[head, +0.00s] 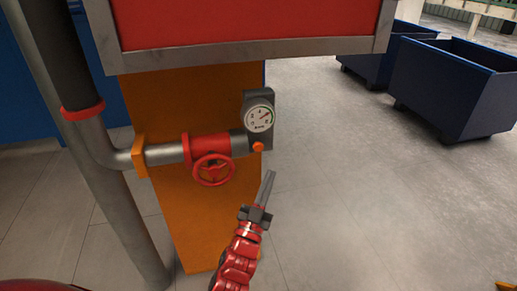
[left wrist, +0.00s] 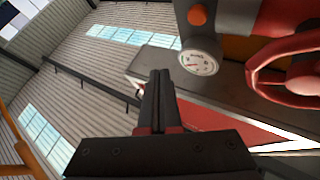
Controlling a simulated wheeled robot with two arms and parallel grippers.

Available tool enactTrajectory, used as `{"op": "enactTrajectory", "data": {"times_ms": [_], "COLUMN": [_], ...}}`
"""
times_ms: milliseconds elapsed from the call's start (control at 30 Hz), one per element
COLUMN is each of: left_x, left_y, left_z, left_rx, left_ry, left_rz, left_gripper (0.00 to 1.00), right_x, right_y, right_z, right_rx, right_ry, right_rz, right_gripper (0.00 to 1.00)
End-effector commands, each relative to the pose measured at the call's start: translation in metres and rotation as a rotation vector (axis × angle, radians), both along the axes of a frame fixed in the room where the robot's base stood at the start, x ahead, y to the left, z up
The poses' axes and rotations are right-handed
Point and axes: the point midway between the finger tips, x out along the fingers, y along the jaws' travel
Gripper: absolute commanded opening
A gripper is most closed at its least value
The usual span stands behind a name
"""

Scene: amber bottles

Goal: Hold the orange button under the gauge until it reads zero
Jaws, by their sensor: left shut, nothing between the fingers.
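The round white gauge (head: 259,117) sits in a dark grey housing at the end of a pipe. Its red needle points up and to the right, away from the low end of the scale. The orange button (head: 258,146) is just below the dial; it also shows in the left wrist view (left wrist: 198,15), next to the gauge (left wrist: 200,58). My left gripper (head: 270,175) is shut and empty, below and slightly right of the button, apart from it. In the left wrist view its closed fingers (left wrist: 158,75) point toward the gauge area. My right gripper is not in view.
A red valve wheel (head: 213,170) is left of the gauge, on the grey pipe (head: 165,154). An orange post (head: 190,220) stands behind, under a red panel (head: 240,20). Blue bins (head: 455,85) stand at the right. The floor right of the gauge is clear.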

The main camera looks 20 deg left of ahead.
Motion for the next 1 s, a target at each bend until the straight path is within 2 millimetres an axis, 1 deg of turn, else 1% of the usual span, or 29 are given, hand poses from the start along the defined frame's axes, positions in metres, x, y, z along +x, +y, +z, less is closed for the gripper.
{"op": "enactTrajectory", "data": {"times_ms": [167, 267, 600, 700, 833, 1000], "left_x": [0.008, 0.016, 0.056, 0.064, 0.071, 0.072], "left_y": [0.005, 0.011, 0.037, 0.043, 0.048, 0.049], "left_z": [0.001, 0.003, 0.0, 0.001, 0.001, 0.0], "left_rx": [0.0, 0.001, 0.0, 0.002, 0.0, -0.001], "left_ry": [-0.001, -0.005, 0.0, -0.004, -0.003, -0.002], "left_rz": [0.001, 0.0, 0.001, -0.001, -0.001, -0.001], "left_gripper": [0.0, 0.0, 0.0, 0.0, 0.0, 0.0], "right_x": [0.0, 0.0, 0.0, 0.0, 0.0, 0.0], "right_y": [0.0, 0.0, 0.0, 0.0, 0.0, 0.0], "right_z": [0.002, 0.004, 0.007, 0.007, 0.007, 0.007], "right_rx": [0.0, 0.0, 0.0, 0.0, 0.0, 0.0], "right_ry": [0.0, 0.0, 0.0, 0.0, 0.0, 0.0], "right_rz": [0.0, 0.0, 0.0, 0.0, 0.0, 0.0], "right_gripper": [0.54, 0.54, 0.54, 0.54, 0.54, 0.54]}}
